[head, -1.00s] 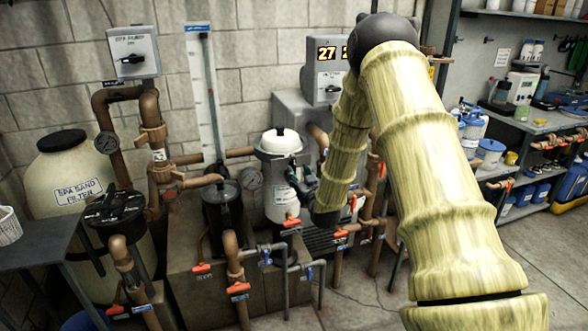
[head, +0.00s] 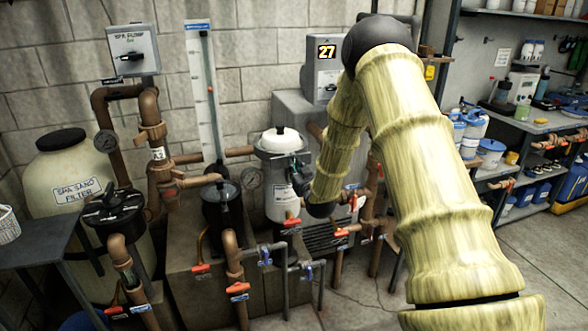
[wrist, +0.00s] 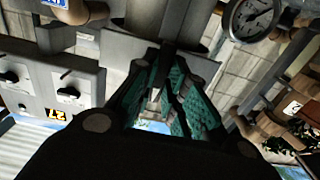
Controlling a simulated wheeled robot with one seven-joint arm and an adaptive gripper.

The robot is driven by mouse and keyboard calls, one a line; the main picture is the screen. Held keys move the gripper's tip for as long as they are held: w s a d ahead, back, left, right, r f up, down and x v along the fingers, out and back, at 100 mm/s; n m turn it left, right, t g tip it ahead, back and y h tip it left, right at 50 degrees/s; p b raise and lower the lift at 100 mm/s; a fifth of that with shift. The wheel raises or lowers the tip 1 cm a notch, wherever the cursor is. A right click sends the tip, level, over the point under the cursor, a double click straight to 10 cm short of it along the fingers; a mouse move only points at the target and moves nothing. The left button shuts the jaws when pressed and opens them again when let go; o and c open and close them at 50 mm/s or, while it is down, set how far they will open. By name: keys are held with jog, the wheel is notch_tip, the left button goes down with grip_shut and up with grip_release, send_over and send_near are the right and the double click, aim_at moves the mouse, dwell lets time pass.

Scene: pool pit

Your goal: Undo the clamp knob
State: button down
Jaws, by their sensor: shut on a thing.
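The white-lidded canister (head: 281,138) stands on the plinth, with a clamp band round its upper body. My gripper (head: 299,172) is at the canister's right side, level with the band. It is small and dark there, and partly hidden by my arm. In the wrist view the green-padded fingers of my gripper (wrist: 172,64) close in on a dark bar-like piece, which I take for the clamp knob (wrist: 174,28). The knob's far end and its thread are not clear. In the head view I cannot tell the knob from the fingers.
Brown pipes (head: 232,262) with red-handled valves (head: 240,288) crowd the front. A grey control box (head: 324,68) stands behind. Open floor lies at right.

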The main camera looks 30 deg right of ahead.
dwell(0.3)
jog(key=n+b, duration=1.7)
jog(key=n, duration=1.1)
jog(key=shift+f+n, duration=0.1)
jog(key=shift+n, duration=0.3)
